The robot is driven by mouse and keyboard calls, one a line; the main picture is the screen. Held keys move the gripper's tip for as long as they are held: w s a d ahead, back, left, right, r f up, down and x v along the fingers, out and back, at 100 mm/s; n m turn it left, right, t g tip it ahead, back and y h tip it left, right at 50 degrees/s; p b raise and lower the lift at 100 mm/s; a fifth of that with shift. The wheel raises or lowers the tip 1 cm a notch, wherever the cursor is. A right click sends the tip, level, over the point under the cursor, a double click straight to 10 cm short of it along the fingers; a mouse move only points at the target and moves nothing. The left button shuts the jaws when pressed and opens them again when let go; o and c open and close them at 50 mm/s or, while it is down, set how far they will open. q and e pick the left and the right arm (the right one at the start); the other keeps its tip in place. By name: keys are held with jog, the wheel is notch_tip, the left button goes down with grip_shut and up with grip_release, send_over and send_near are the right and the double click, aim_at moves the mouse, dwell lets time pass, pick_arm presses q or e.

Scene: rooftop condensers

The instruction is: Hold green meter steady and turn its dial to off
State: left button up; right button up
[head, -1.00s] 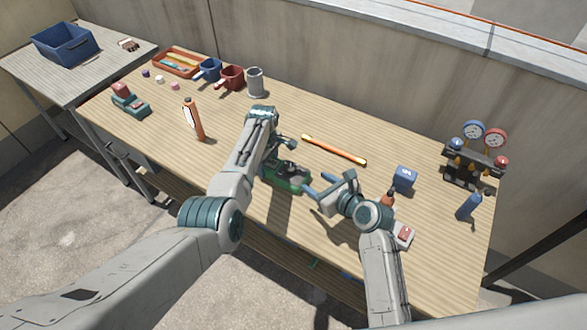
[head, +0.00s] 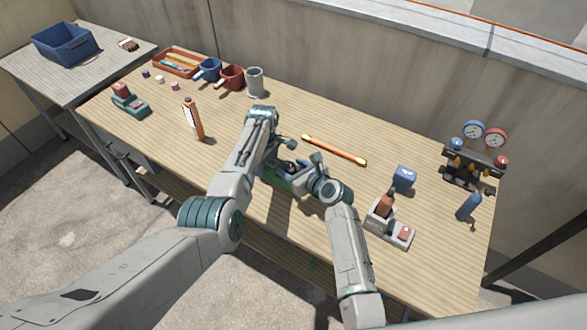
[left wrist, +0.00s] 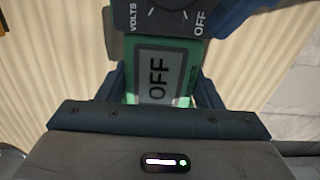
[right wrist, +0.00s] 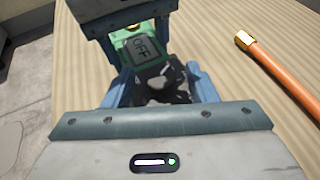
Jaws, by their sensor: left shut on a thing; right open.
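The green meter (head: 272,182) lies near the front edge of the wooden table, largely covered by my arms in the head view. In the left wrist view its screen (left wrist: 158,72) reads OFF, and its dark dial face (left wrist: 165,14) carries the words VOLTS and OFF. My left gripper (left wrist: 160,92) is shut on the meter's sides around the screen. My right gripper (right wrist: 162,84) is open, its blue fingers on either side of the meter's dark dial end (right wrist: 163,82). I cannot tell whether they touch it. The dial's exact pointing is not clear.
An orange stick with yellow ends (head: 335,150) lies behind the meter.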

aim_at(295, 169)
jog(key=c, duration=1)
jog(key=shift+w+d+n+g+y, duration=0.1)
jog(key=shift+d+n+g+y, duration=0.05)
jog(key=shift+n+g+y, duration=0.4)
jog(key=shift+w+d+n+g+y, duration=0.1)
jog(key=shift+n+g+y, duration=0.35)
jog(key=shift+n, duration=0.2)
jog(key=shift+n+g+y, duration=0.9)
jog(key=shift+n+g, duration=0.1)
jog(key=shift+n, duration=0.1)
jog(key=o, duration=1)
notch_tip(295, 169, up, 10)
